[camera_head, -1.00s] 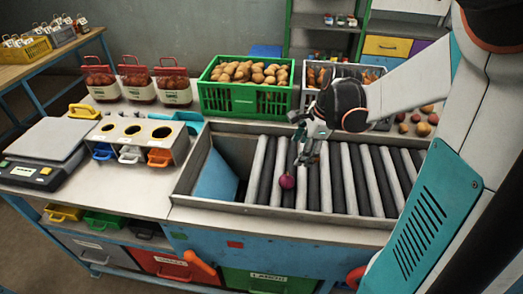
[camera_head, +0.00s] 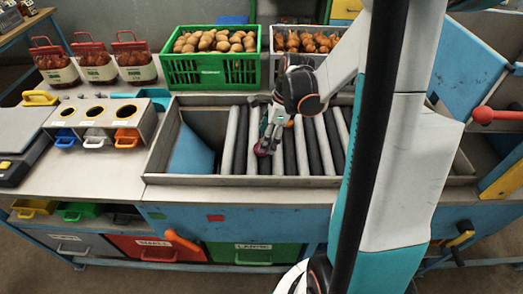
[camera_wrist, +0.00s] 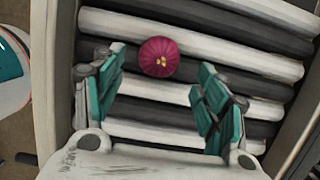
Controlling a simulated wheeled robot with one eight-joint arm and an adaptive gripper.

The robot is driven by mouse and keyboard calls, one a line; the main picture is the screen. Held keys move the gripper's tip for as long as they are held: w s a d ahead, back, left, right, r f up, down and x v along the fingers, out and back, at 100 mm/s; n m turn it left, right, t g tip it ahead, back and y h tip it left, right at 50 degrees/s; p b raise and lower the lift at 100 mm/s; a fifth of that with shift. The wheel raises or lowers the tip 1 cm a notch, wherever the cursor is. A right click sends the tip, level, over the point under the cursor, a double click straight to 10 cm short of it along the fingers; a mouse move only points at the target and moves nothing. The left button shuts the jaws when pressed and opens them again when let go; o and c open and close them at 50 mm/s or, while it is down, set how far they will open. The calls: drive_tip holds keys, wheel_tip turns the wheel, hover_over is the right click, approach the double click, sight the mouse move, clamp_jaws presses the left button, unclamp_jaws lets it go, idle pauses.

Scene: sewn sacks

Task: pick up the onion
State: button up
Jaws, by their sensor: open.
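A red-purple onion (camera_wrist: 159,56) rests on the black and white rollers, seen in the wrist view at the top middle. It lies just beyond the fingertips, about midway between the two teal finger pads. My gripper (camera_wrist: 161,75) is open and empty, pointing at the onion. In the head view my gripper (camera_head: 268,142) is low over the rollers, and the onion (camera_head: 262,152) shows partly beneath and beside the fingers, mostly hidden.
The roller bed (camera_head: 310,150) sits in a metal-rimmed trough. A green crate of potatoes (camera_head: 209,68) and a white crate of onions (camera_head: 306,42) stand behind it. A holed sorting block (camera_head: 108,121) and netted sacks (camera_head: 97,66) are at left.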

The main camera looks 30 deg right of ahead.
drive_tip(key=b+x, duration=0.1)
drive_tip(key=x, duration=0.3)
drive_tip(key=shift+a+f+b, duration=0.15)
drive_tip(key=shift+a+b, duration=0.1)
drive_tip(key=shift+b, duration=0.05)
drive_tip(key=c, duration=1.1)
drive_tip(key=shift+c, duration=0.2)
